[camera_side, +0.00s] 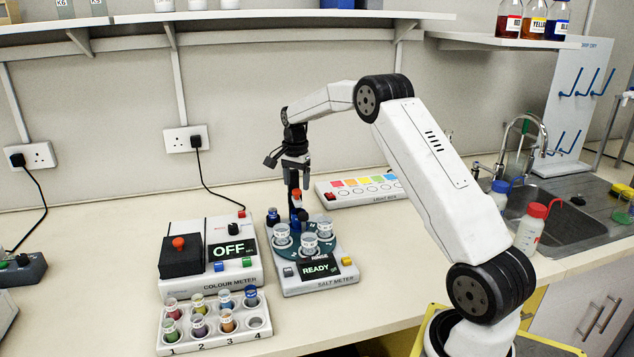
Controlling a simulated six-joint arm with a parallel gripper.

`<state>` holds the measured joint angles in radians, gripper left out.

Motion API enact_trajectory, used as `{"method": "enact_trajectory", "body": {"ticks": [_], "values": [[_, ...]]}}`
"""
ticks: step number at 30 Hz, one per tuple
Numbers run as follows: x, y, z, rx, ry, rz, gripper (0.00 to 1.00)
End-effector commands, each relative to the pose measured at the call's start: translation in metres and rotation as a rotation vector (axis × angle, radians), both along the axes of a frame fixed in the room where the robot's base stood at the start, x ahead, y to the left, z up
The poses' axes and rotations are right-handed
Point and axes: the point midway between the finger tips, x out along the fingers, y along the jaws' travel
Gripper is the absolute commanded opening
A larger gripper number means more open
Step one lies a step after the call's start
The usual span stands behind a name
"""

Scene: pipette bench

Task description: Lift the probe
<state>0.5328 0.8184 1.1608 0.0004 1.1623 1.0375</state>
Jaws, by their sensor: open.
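The salt meter (318,284) stands on the bench in the middle, with its screen reading READY. The probe (297,200) appears to be the slim upright piece with a red top and dark blue lower part at the back of the meter. My gripper (294,190) points straight down at the probe's top, with its jaws open. The fingers overlap the probe in this view, so I cannot tell if they touch it. The probe's lower end is hidden behind the cups.
The colour meter (217,285), reading OFF, stands left of the salt meter. A rack of coloured vials (190,342) is in front of it. The light box (360,190) lies behind right. Bench right of the salt meter is clear.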

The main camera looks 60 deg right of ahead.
Motion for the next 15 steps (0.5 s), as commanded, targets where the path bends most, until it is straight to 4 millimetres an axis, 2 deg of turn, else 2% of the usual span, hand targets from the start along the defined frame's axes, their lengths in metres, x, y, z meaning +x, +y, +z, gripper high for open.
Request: {"method": "enact_trajectory", "body": {"ticks": [6,15], "values": [[0.000,0.000,-0.018,0.000,-0.001,0.000,0.74],[0.000,0.000,-0.022,0.000,-0.001,0.000,0.74]]}}
